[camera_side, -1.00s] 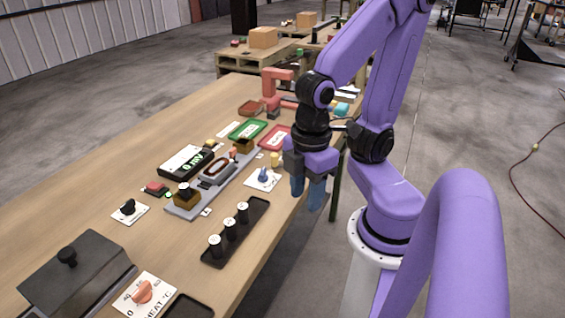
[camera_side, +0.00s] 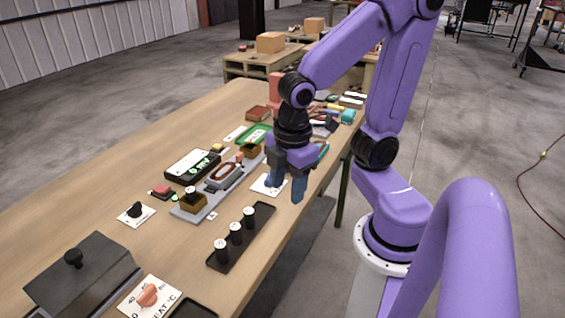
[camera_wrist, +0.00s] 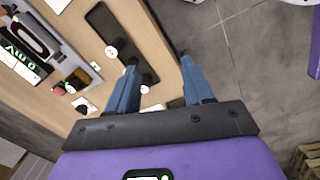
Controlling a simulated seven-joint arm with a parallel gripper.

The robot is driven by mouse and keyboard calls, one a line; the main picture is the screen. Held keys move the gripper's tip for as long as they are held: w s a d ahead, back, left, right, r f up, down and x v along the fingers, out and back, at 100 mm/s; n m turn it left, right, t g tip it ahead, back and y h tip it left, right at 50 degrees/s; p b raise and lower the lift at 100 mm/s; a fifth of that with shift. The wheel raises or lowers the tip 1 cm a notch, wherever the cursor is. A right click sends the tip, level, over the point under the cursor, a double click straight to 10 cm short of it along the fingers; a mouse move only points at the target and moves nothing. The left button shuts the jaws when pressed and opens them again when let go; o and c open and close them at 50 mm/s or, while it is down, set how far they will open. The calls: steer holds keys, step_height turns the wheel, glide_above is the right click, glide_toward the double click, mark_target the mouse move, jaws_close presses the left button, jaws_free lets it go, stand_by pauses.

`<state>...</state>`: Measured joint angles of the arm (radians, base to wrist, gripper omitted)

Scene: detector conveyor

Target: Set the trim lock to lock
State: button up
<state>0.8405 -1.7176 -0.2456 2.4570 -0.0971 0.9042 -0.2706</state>
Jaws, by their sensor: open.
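My gripper (camera_side: 286,188) is open and empty, pointing down at the table's right edge, with its blue fingers apart. In the wrist view my gripper (camera_wrist: 160,62) has one finger over the table and the other near or past its edge. A white plate (camera_side: 261,189) with a small blue knob lies just left of the fingers and is partly covered by them. A second white plate (camera_side: 147,217) carries a black knob (camera_side: 135,209). No readable label shows which of these is the trim lock, and neither setting can be read.
A black tray (camera_side: 219,262) with dark white-topped cylinders lies in front of my gripper. A grey fixture (camera_side: 211,202) with brown blocks stands mid-table. A dark box (camera_side: 84,277), an orange heat knob (camera_side: 148,295) and a green tray (camera_side: 246,138) are around. Bare wood lies at left.

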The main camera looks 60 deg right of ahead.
steer(key=w+d+n+h, duration=0.2)
steer(key=w+d+n, duration=0.1)
steer(key=w+d, duration=0.55)
steer(key=w+d+n+h, duration=0.25)
steer(key=w+d, duration=0.35)
steer(key=d, duration=0.6)
steer(key=shift+y, duration=0.25)
steer(key=x, duration=1.7)
steer(key=shift+s, duration=0.2)
jaws_close()
